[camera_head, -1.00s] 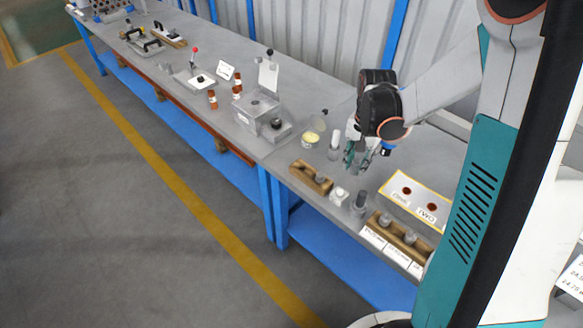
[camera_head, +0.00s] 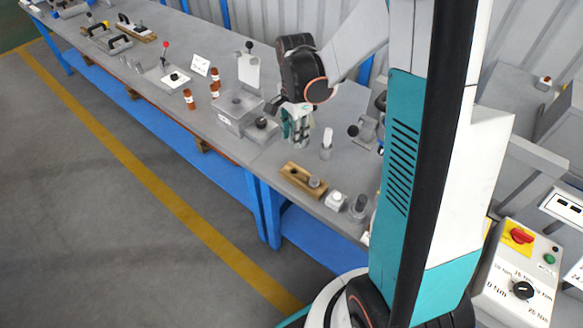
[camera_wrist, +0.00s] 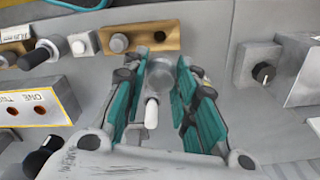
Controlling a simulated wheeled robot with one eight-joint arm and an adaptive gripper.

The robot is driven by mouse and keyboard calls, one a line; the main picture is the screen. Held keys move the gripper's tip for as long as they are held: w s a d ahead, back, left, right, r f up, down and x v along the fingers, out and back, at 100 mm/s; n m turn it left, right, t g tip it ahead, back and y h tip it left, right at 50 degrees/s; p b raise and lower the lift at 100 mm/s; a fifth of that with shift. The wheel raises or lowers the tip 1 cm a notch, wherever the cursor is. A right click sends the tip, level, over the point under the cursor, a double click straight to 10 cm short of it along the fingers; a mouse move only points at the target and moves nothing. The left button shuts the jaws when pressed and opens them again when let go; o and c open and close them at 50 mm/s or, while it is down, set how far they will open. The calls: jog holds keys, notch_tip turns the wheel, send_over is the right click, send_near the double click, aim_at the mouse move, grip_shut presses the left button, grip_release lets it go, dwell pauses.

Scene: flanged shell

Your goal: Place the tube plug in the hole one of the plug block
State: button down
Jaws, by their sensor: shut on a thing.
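My gripper (camera_head: 297,138) hangs above the workbench, left of a white cylinder (camera_head: 326,143). In the wrist view its teal fingers (camera_wrist: 157,78) are closed on a grey cylindrical piece, which looks like the tube plug (camera_wrist: 159,76). The plug's lower end is hard to make out. The plug block (camera_wrist: 52,96), a pale block with two reddish-brown holes marked ONE and TWO, is at the left of the wrist view, well apart from the fingers. Hole one (camera_wrist: 40,110) looks empty. My own body hides the plug block in the head view.
A wooden block (camera_head: 290,173) with a grey peg and an empty hole lies at the bench's front. A white knobbed block (camera_head: 335,201) and a dark-topped cylinder (camera_head: 358,206) stand to its right. A grey fixture (camera_head: 236,108) stands left of my gripper.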

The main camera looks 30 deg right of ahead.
aim_at(294, 167)
notch_tip(294, 167, down, 14)
jog(key=b, duration=0.4)
jog(key=shift+f, duration=0.1)
jog(key=shift+s+f+b, duration=0.1)
jog(key=shift+f+b, duration=0.1)
jog(key=shift+b, duration=0.35)
jog(key=shift+s+f+b, duration=0.25)
jog(key=shift+f+b, duration=0.05)
jog(key=shift+b, duration=0.05)
jog(key=c, duration=1.3)
grip_release()
jog(key=shift+w+f, duration=0.25)
jog(key=shift+r, duration=0.15)
jog(key=shift+r, duration=0.1)
